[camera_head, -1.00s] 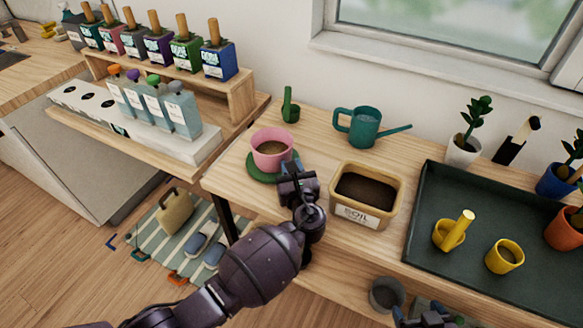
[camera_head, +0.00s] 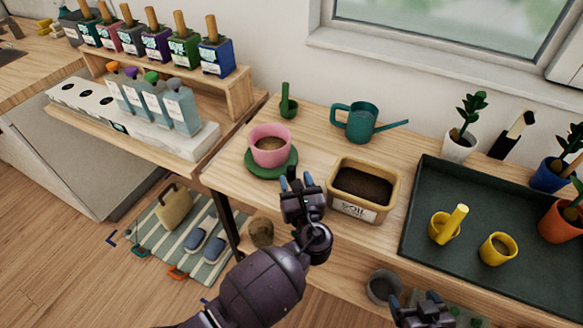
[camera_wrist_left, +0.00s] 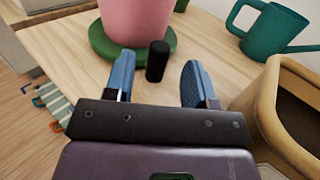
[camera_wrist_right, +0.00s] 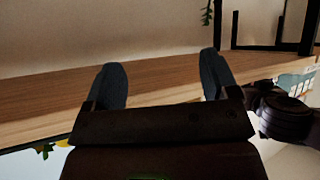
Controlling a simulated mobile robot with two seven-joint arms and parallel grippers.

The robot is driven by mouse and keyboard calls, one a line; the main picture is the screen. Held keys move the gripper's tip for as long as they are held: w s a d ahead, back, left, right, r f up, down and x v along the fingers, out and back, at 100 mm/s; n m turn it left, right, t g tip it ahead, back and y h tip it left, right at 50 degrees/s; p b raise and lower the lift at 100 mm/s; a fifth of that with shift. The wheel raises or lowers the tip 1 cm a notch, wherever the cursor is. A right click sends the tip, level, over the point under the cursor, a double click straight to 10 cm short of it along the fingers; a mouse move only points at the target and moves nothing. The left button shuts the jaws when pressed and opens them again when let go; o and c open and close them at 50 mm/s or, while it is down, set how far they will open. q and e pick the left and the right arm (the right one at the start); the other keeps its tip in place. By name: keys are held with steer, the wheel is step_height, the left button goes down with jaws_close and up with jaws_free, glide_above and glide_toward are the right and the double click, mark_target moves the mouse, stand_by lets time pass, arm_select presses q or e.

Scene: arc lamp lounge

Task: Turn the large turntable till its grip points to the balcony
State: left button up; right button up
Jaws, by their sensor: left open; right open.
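The large turntable is a round green disc (camera_head: 262,173) on the wooden bench, with a pink pot (camera_head: 270,158) of soil on it. Both also show in the left wrist view, the disc (camera_wrist_left: 102,45) below the pot (camera_wrist_left: 138,18). My right gripper (camera_head: 420,302) is open and empty at the bench's front.
A soil box (camera_head: 347,205) stands close right of my left gripper. A teal watering can (camera_head: 360,124) and a small green item (camera_head: 288,107) stand behind. A dark tray (camera_head: 428,190) with yellow pots fills the right. A window (camera_head: 450,35) is at the back.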

arm_select(q)
steer(key=shift+v, duration=2.25)
